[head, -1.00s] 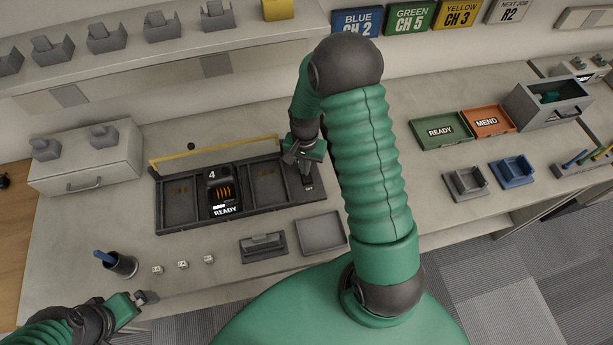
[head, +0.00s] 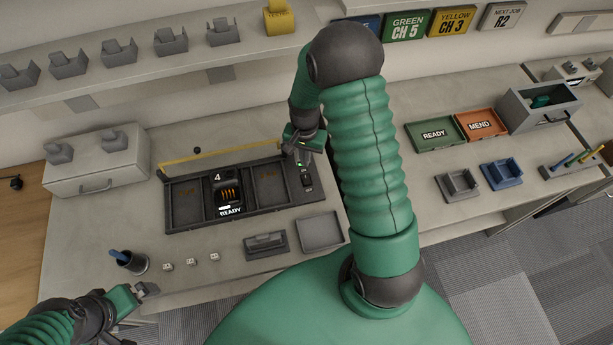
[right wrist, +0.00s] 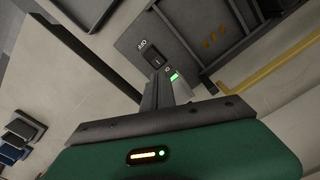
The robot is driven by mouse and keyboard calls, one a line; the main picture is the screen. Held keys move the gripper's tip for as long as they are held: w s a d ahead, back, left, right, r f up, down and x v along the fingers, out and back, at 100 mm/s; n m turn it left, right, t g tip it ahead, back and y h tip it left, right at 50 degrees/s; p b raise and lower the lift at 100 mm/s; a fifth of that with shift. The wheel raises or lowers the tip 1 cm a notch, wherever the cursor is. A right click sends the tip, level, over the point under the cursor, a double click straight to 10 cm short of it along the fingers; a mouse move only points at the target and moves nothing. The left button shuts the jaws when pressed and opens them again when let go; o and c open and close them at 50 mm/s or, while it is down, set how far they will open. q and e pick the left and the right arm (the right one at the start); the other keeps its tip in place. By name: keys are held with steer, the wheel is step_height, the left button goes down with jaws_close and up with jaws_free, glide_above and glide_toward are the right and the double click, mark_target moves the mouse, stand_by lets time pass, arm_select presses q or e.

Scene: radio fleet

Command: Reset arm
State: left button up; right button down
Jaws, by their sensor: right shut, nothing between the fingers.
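A dark charging dock (head: 190,222) lies on the bench. A black radio unit marked 4 and READY (head: 228,197) sits in its middle bay; the bays either side look empty. At its right end is a black switch (head: 307,181), shown with an OFF label and a lit green light in the right wrist view (right wrist: 153,59). My right gripper (head: 300,161) is shut and empty, just behind and above the switch. Its fingers (right wrist: 157,88) point at the switch end of the dock. My left gripper (head: 148,290) is at the bench's front left; its jaw gap is too small to judge.
A yellow bar (head: 220,155) runs along the dock's back. A dark cradle (head: 265,245) and grey tray (head: 320,231) lie in front. Green READY (head: 436,135) and orange MEND (head: 481,125) trays lie right.

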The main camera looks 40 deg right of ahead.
steer(key=s+a+r+n+t, duration=0.1)
steer(key=s+a+r+n, duration=0.3)
steer(key=a+r+n, duration=0.2)
steer(key=s+a+r+n+t, duration=0.1)
steer(key=s+a+r+n, duration=0.2)
steer(key=a, duration=0.7)
step_height(320, 180, up, 3)
steer(key=n, duration=0.2)
steer(key=shift+s+a+r+n+t, duration=0.15)
steer(key=shift+s+a+n+t, duration=0.15)
steer(key=shift+s+a+n, duration=0.1)
steer(key=shift+d, duration=0.3)
steer(key=shift+a, duration=0.15)
